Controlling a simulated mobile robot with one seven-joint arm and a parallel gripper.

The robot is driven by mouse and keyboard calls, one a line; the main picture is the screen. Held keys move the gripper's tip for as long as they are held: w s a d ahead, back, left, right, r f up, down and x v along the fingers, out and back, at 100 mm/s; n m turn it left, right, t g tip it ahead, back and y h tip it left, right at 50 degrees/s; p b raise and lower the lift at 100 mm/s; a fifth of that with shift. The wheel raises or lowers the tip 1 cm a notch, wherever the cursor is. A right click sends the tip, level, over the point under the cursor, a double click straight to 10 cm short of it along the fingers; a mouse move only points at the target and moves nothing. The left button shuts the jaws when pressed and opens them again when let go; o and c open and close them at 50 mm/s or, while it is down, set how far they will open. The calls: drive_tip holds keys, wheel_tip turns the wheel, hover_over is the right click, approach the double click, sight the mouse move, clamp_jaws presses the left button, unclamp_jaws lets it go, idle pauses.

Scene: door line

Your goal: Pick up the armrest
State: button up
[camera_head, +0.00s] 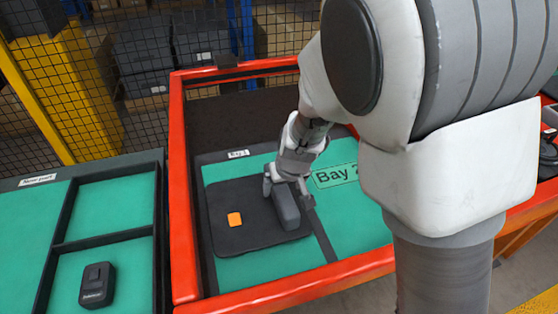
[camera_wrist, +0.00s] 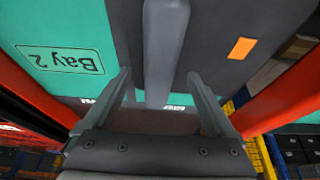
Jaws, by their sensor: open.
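The armrest (camera_head: 286,208) is a grey, rounded, elongated block on the right part of a dark panel (camera_head: 230,235). It also shows in the wrist view (camera_wrist: 164,45) as a long grey bar running away from my gripper. My gripper (camera_head: 288,190) is open just over the armrest, with one finger to each side of it. In the wrist view my gripper's fingers (camera_wrist: 160,78) stand apart with the near end of the bar between them. I cannot tell whether either finger touches it. My gripper hides part of the armrest in the head view.
A red frame (camera_head: 183,200) surrounds the green bays. A "Bay 2" label (camera_head: 336,176) lies to the right. A divided green tray at left holds a small black device (camera_head: 97,285). A mesh fence (camera_head: 130,60) stands behind.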

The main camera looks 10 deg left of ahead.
sight(282, 188)
drive_tip(key=shift+b+x, duration=1.25)
drive_tip(key=shift+x, duration=1.5)
drive_tip(key=shift+w+a+r, duration=0.1)
drive_tip(key=shift+w, duration=0.05)
drive_tip(key=shift+c, duration=0.2)
clamp_jaws()
drive_tip(key=shift+r, duration=0.1)
